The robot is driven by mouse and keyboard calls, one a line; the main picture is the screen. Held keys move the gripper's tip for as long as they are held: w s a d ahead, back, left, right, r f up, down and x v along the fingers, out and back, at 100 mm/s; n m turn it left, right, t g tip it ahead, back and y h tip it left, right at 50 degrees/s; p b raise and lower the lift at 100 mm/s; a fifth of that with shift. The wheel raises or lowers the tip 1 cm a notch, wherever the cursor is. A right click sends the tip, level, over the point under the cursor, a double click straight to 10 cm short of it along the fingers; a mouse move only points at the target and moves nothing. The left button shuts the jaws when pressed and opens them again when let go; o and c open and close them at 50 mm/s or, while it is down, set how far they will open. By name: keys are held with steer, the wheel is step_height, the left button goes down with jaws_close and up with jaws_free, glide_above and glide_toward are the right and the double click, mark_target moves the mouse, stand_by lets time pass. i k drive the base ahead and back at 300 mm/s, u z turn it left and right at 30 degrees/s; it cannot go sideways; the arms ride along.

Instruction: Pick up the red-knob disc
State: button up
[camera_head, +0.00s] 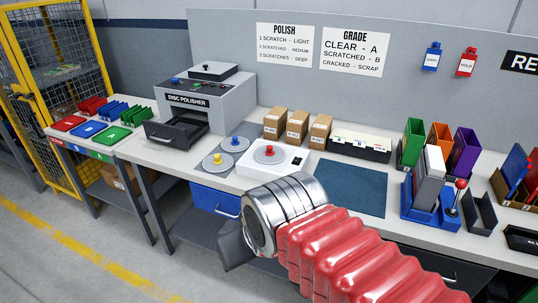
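The red-knob disc (259,156) is a grey disc with a red knob on top. It sits on a white box-like unit (295,167) with a small dark switch or display, on the light bench. Two similar grey discs lie flat to its left: the blue-knob disc (227,145) and the yellow-knob disc (210,163). My gripper (236,248) shows only as a dark grey part at the end of my red-sleeved arm, in front of the bench's front edge. It is below and apart from the red-knob disc. Its fingers cannot be made out.
The disc polisher (215,108) stands behind left with its dark drawer (172,135) pulled out. Small cardboard boxes (297,124) and a card tray (360,146) stand behind the white unit. A dark blue mat (350,188) lies clear to the right. Coloured holders (465,152) stand further right.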

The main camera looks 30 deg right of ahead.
mark_target(267, 154)
steer(key=z, duration=0.05)
steer(key=i, duration=1)
steer(key=u, duration=0.05)
